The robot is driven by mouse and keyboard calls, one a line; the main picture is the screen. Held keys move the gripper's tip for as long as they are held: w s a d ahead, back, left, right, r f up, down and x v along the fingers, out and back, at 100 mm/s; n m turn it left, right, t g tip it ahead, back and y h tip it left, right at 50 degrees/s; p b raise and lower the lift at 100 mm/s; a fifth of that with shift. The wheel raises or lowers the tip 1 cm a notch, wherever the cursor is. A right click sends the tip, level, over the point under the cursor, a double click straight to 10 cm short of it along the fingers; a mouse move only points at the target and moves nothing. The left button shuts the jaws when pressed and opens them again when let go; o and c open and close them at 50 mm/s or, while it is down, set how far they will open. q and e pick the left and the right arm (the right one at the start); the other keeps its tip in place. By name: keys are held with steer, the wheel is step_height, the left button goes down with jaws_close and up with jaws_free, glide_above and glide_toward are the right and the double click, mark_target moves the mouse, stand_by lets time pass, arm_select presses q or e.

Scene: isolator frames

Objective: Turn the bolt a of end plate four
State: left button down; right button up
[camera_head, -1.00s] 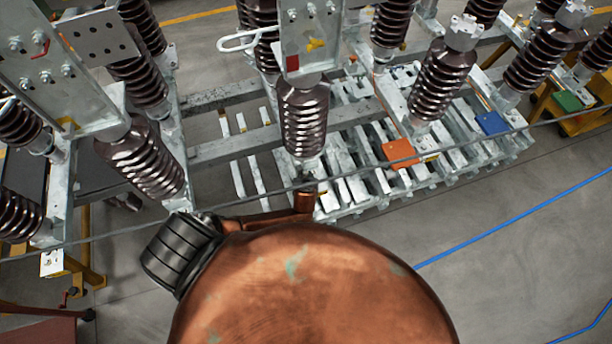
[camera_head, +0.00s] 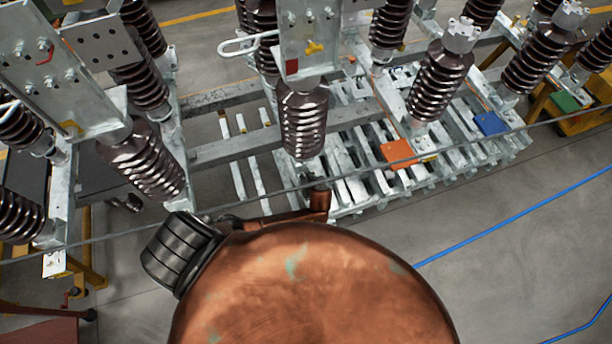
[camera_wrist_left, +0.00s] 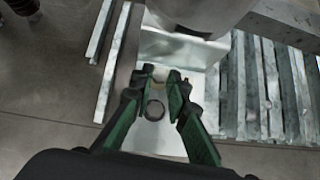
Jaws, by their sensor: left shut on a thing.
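In the left wrist view, my left gripper (camera_wrist_left: 157,76) has green fingers that reach over a pale metal plate (camera_wrist_left: 165,138). A small round dark-rimmed part (camera_wrist_left: 154,110), which looks like the bolt, shows between the fingers. The fingers are closed in around it, but the exact contact is hard to see. In the head view my left gripper is hidden. A plate with several bolts (camera_head: 308,40) stands at top centre, and another bolted plate (camera_head: 70,85) is at upper left. No number is readable, so I cannot tell which is end plate four. My right gripper is not in view.
Brown ribbed insulators (camera_head: 303,122) stand on grey frame beams (camera_head: 235,148). Pale metal bars (camera_head: 355,190) lie close by, with an orange block (camera_head: 398,152) and a blue block (camera_head: 490,123). A thin dark cable crosses the view.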

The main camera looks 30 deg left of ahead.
arm_select(q)
steer(key=shift+w+d+n+g+y, duration=0.15)
steer(key=shift+n+g+y, duration=0.4)
steer(key=shift+n, duration=0.35)
steer(key=n+g, duration=0.1)
steer(key=n+g+y, duration=0.1)
steer(key=shift+w+d+f+n, duration=0.1)
steer(key=shift+w+n, duration=0.1)
steer(key=shift+n, duration=0.2)
steer(key=n+g+b, duration=0.2)
steer(key=n, duration=0.1)
steer(key=shift+w+y, duration=0.25)
steer(key=shift+w+n+g+b, duration=0.1)
steer(key=shift+n+g+b, duration=0.55)
steer(key=shift+n+g, duration=0.15)
steer(key=c, duration=1.8)
jaws_free()
steer(key=shift+c, duration=0.2)
steer(key=shift+w+d, duration=0.1)
steer(key=shift+v, duration=4)
